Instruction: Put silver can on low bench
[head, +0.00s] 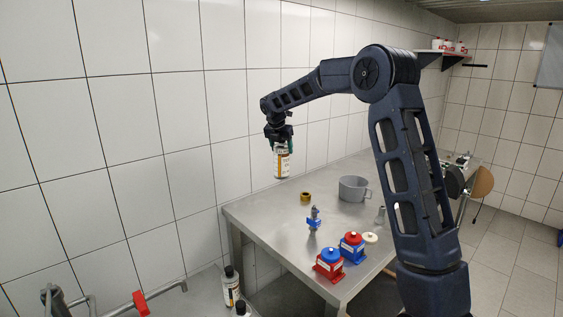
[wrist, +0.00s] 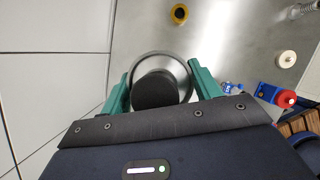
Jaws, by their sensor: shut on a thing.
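The silver can (head: 282,163), with a white and orange label, hangs upright below my gripper (head: 279,141) in the head view. My gripper is shut on its upper part and holds it in the air near the high bench's far left corner. In the wrist view, the can's round silver top with a black cap (wrist: 155,90) sits between the green fingers (wrist: 160,84). The low bench (head: 185,300) shows only in part at the bottom left of the head view, below the high bench's level.
Two black-capped bottles (head: 232,287) stand on the low bench beside a pipe with a red handle (head: 141,302). The high bench (head: 265,215) carries a yellow tape roll (head: 306,198), a grey pot (head: 353,188), a blue fitting (head: 313,222) and red and blue containers (head: 329,264).

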